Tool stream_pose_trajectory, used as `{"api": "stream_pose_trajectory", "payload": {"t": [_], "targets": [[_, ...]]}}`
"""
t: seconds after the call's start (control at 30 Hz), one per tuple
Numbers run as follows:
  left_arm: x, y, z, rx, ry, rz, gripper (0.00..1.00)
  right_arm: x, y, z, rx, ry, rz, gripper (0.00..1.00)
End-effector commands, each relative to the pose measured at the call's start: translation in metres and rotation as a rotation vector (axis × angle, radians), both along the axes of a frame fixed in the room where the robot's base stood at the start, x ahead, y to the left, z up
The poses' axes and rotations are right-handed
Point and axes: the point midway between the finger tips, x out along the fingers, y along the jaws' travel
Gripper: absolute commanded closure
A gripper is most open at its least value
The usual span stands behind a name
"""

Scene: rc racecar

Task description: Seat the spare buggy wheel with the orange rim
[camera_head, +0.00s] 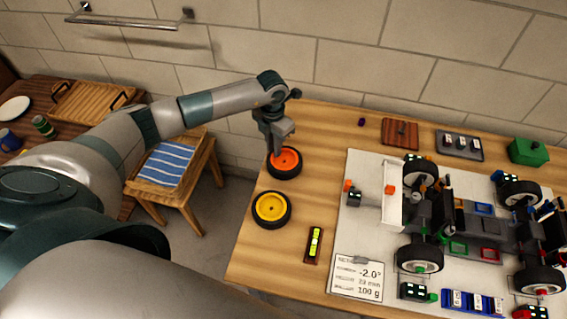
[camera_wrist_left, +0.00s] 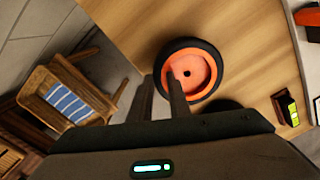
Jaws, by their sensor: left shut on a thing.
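The spare wheel with the orange rim (camera_head: 286,161) is at the left edge of the wooden table, its face turned up. My left gripper (camera_head: 277,146) comes down on it from above and is shut on its side. In the left wrist view, one finger is outside the black tyre and the other is over the orange rim (camera_wrist_left: 198,72). I cannot tell whether the wheel touches the table. The buggy (camera_head: 470,230) stands on a pale mat at the right, with several wheels on it. My right gripper is not in view.
A yellow-rimmed wheel (camera_head: 271,208) lies just in front of the orange one. A level with a yellow-green vial (camera_head: 314,244) and a printed card (camera_head: 357,278) are nearer the front. A green box (camera_head: 528,151) is at the back right. A stool (camera_head: 172,167) stands left of the table.

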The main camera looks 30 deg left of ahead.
Motion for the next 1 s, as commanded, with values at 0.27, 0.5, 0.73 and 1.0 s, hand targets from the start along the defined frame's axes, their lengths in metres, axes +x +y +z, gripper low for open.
{"api": "stream_pose_trajectory", "payload": {"t": [0.27, 0.5, 0.73, 1.0], "targets": [[0.000, 0.000, 0.027, 0.001, -0.001, 0.000, 1.00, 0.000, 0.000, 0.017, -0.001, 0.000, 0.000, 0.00], [0.000, 0.000, 0.046, 0.000, -0.001, -0.001, 1.00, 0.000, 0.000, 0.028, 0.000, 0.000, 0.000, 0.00], [0.000, 0.000, 0.060, 0.000, 0.000, -0.001, 1.00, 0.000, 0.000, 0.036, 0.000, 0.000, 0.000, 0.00], [0.000, 0.000, 0.061, 0.000, 0.000, -0.001, 1.00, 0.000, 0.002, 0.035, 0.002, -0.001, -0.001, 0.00]]}}
